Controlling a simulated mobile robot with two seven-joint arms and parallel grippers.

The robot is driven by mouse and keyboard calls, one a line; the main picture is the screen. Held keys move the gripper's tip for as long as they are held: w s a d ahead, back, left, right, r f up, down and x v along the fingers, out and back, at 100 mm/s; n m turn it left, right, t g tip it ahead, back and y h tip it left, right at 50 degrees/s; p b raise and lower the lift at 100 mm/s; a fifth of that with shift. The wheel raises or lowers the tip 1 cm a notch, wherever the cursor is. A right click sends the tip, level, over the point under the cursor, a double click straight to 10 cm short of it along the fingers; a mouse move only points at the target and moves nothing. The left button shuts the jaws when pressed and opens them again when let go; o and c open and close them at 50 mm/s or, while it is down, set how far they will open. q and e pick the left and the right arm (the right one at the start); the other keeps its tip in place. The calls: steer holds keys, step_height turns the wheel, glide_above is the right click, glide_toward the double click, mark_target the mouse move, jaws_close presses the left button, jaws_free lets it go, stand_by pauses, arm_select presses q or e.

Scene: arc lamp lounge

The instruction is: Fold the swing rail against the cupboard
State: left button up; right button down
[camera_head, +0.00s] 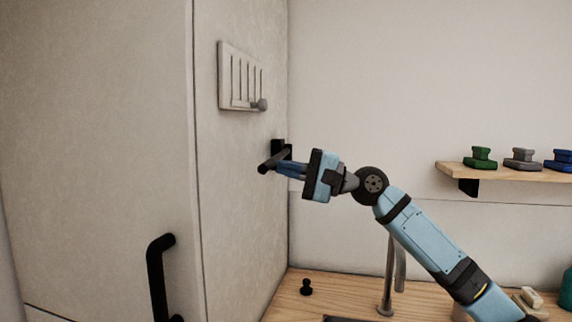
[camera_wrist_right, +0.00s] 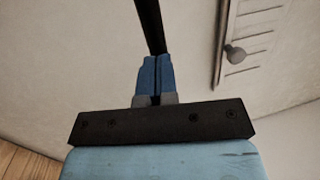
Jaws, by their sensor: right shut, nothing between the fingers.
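The swing rail (camera_head: 270,162) is a short black bar on a black bracket (camera_head: 278,146), on the side of the tall pale cupboard (camera_head: 235,200) near its back corner. Its rounded free end points toward the camera. My right gripper (camera_head: 279,168) is shut and empty, its blue fingertips at the rail's right side. In the right wrist view the dark rail (camera_wrist_right: 149,25) runs up from just beyond the shut fingertips (camera_wrist_right: 154,62). I cannot tell whether they touch, or how wide the gap between rail and cupboard is. My left gripper is not in view.
A slotted panel with a grey knob (camera_head: 262,104) is on the cupboard side above the rail. A black door handle (camera_head: 157,275) stands out in front. Below are a wooden counter (camera_head: 340,285), a black knob-like item (camera_head: 306,287) and a tap (camera_head: 389,270). A shelf (camera_head: 510,173) is at right.

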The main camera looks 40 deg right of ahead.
mark_target(274, 165)
steer(key=shift+w+a, duration=0.1)
steer(key=shift+a, duration=0.05)
steer(key=shift+w+a+r+p, duration=0.15)
steer(key=shift+a+r+p, duration=0.1)
steer(key=shift+p, duration=0.25)
steer(key=p+x, duration=0.2)
steer(key=p, duration=0.1)
steer(key=shift+w+a+f, duration=0.1)
steer(key=shift+w+a, duration=0.15)
steer(key=shift+a, duration=0.05)
steer(key=shift+f, duration=0.25)
arm_select(q)
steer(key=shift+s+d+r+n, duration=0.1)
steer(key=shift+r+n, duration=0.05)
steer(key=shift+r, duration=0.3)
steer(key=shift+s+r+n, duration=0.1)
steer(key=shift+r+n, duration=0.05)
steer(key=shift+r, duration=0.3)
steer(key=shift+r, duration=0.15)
steer(key=shift+p, duration=0.3)
